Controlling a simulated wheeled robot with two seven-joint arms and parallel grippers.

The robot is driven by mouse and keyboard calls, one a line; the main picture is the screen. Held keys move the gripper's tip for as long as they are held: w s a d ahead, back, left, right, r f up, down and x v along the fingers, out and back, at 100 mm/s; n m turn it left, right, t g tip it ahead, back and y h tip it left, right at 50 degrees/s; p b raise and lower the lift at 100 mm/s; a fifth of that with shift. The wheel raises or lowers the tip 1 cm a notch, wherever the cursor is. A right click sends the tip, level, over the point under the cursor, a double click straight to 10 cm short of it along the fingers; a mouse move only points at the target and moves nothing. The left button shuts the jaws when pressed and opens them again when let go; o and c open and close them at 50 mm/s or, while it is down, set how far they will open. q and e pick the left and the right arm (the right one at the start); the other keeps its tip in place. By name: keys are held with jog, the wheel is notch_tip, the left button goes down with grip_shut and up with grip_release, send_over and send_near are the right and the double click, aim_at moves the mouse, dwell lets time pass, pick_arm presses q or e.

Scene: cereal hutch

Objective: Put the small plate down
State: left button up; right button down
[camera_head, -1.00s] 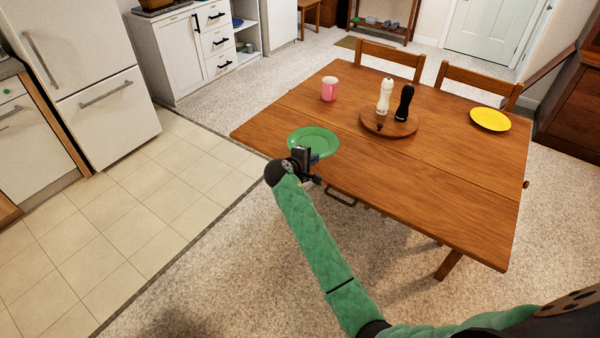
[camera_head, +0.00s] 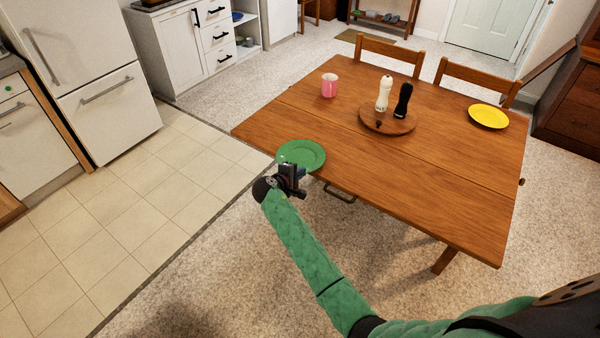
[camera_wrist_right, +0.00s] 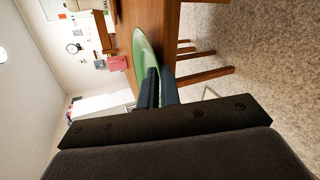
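The small green plate (camera_head: 304,153) is at the near left edge of the wooden table (camera_head: 430,190), partly out past that edge. My right gripper (camera_head: 292,177) is at its near rim. In the right wrist view the plate (camera_wrist_right: 143,50) shows nearly edge-on, its rim between the two dark fingers (camera_wrist_right: 157,86), which are closed on it. The plate looks close to the table top, but I cannot tell whether it touches. My left gripper is not in view.
A pink mug (camera_head: 329,86) stands beyond the plate. A round wooden board (camera_head: 372,123) holds a white mill (camera_head: 383,94) and a black mill (camera_head: 403,101). A yellow plate (camera_head: 489,117) lies at the right. The table's near middle is clear.

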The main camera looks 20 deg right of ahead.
jog(key=c, duration=1.6)
grip_release()
